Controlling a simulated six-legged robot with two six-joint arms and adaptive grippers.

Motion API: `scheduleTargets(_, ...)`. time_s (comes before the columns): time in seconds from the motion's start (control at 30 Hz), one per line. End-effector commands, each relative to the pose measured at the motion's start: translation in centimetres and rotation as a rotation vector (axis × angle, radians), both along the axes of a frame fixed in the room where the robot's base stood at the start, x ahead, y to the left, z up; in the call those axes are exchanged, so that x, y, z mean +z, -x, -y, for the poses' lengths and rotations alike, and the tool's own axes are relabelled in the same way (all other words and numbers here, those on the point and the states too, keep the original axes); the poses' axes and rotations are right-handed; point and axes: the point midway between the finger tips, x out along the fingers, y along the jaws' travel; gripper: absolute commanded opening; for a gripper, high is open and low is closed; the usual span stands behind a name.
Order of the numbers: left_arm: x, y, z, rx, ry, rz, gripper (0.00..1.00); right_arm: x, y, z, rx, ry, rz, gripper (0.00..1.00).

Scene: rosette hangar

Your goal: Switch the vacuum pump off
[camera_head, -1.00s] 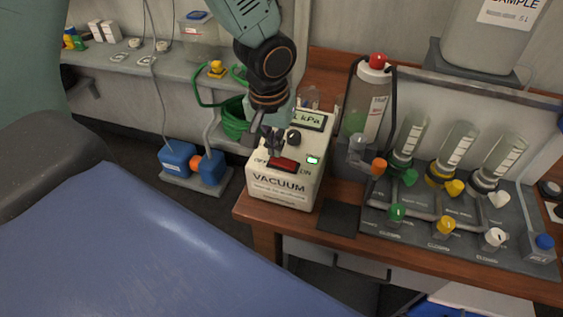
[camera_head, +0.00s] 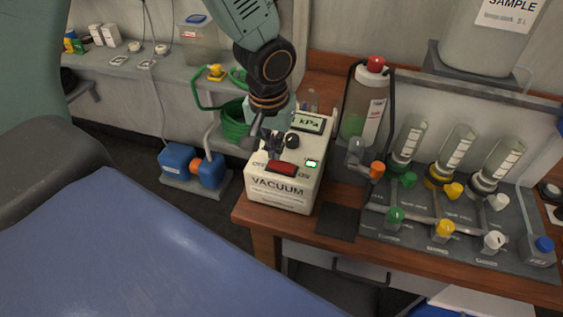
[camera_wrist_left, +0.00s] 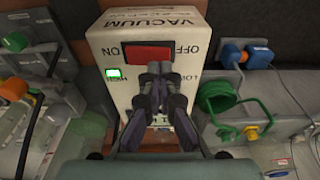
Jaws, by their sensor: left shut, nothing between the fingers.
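The vacuum pump (camera_head: 283,196) is a cream box labelled VACUUM at the left end of the wooden bench. Its red rocker switch (camera_head: 283,168) lies on top between the OFF and ON marks, and also shows in the wrist view (camera_wrist_left: 148,51). The small green lamp (camera_head: 312,163) beside ON is lit; it also glows in the wrist view (camera_wrist_left: 116,73). My left gripper (camera_head: 268,147) is shut and empty, low over the pump top. In the wrist view its fingertips (camera_wrist_left: 160,68) are close to the switch's OFF side; I cannot tell whether they touch.
A black knob (camera_head: 292,141) and a kPa display (camera_head: 308,123) sit behind the switch. A red-capped bottle (camera_head: 364,103) and a rack with valves (camera_head: 470,205) stand to the right. Green hose (camera_head: 234,124) hangs at the left. A blue padded surface (camera_head: 130,250) fills the foreground.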

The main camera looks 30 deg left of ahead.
Motion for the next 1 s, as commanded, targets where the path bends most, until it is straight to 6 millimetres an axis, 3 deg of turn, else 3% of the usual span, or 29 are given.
scheduleTargets(1.0,-1.0,0.0,0.0,0.0,0.0,0.0,0.0,-0.9,0.0,0.0,0.0,0.0,0.0,0.54)
